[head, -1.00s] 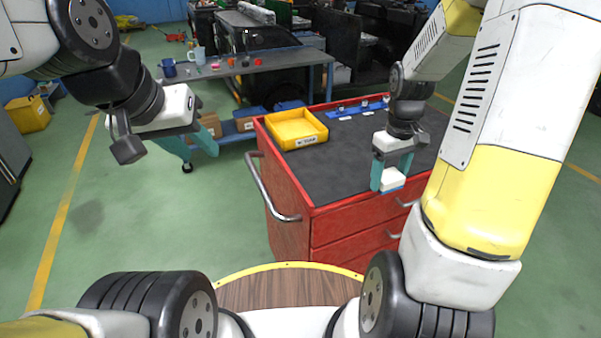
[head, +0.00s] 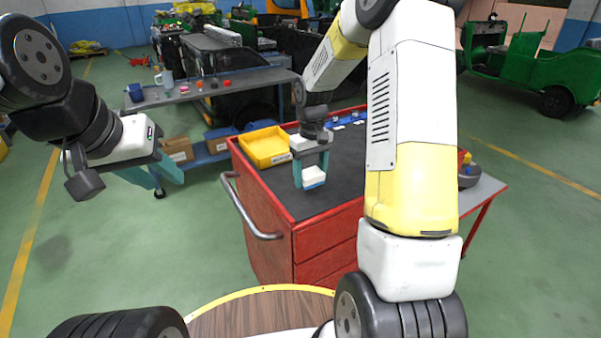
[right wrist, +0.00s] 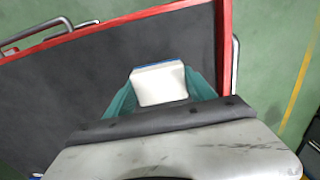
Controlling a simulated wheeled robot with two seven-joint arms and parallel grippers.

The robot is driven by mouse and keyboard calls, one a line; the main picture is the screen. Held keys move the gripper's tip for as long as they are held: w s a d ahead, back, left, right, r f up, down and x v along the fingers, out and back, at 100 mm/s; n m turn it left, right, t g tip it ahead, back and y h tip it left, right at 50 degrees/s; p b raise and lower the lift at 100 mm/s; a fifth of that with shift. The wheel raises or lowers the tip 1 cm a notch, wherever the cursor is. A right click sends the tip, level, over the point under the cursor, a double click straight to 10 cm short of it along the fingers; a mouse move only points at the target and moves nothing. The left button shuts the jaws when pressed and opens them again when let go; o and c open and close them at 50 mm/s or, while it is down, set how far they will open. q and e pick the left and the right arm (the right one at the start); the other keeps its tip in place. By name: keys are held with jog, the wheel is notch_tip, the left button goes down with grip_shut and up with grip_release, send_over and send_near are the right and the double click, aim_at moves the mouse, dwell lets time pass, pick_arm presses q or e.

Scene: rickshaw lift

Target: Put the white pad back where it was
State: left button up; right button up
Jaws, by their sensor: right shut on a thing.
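The white pad (head: 313,173), a small white block with a blue face, is between the teal fingers of my right gripper (head: 312,176). The gripper is shut on it. In the right wrist view the pad (right wrist: 160,84) shows between both fingertips, its blue edge at the far side. Pad and gripper are over the dark top (head: 335,165) of the red cabinet; whether the pad touches it I cannot tell. My left gripper (head: 155,178) is at the left, away from the cabinet, with fingers apart and nothing visible between them.
A yellow tray (head: 264,148) sits on the cabinet's far left corner. A blue strip with small white pieces (head: 345,123) lies along the back. A grey bench (head: 215,88) with mugs stands behind. The dark top around the pad is mostly clear.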

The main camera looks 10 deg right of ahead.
aim_at(310, 184)
jog(key=shift+f, duration=1.7)
jog(key=shift+f, duration=0.15)
jog(key=o, duration=1.5)
jog(key=shift+c, duration=0.2)
